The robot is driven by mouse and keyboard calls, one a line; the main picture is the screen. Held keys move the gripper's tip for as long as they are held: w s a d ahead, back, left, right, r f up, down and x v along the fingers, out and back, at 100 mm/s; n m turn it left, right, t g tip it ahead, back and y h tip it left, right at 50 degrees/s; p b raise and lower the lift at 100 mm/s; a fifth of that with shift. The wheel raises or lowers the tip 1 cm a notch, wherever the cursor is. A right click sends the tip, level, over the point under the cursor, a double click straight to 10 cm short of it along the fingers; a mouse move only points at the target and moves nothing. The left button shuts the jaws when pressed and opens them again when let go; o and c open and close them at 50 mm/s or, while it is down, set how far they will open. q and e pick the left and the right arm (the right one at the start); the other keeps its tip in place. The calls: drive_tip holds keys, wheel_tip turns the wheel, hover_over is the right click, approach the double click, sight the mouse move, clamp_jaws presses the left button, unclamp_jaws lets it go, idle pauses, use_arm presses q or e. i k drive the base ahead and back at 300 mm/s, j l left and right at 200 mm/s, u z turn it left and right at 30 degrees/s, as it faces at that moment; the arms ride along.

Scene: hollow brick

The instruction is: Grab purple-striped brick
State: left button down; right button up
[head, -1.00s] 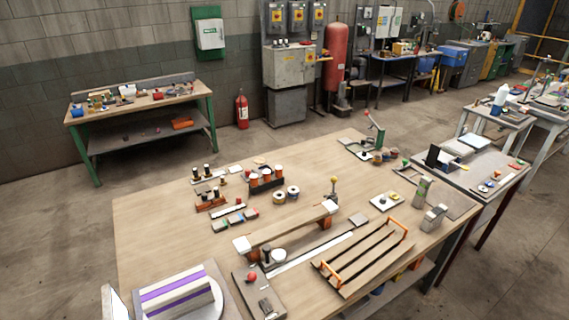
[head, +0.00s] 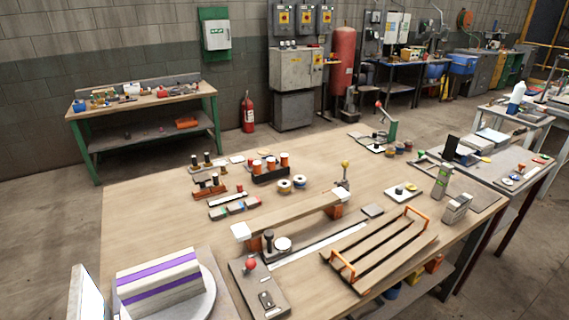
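The purple-striped brick (head: 160,284) is a pale grey block with purple stripes along its top and side. It sits on a round white plate (head: 208,296) at the near left corner of the wooden table, in the head view. A white panel (head: 88,293) stands just left of it. Neither of my grippers shows in the view.
The wooden table (head: 140,212) holds a long raised bar (head: 290,221), an orange-handled slatted rack (head: 385,248), a red-knobbed plate (head: 258,288) and spools (head: 284,186). The table's left part is bare. A green-legged bench (head: 145,105) stands behind.

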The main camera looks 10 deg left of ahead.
sight(146, 289)
drive_tip(key=u, duration=1.25)
drive_tip(key=i+l, duration=0.1)
drive_tip(key=l, duration=1.35)
drive_tip(key=i+l+u, duration=0.15)
drive_tip(key=l, duration=1.3)
drive_tip(key=j, duration=0.75)
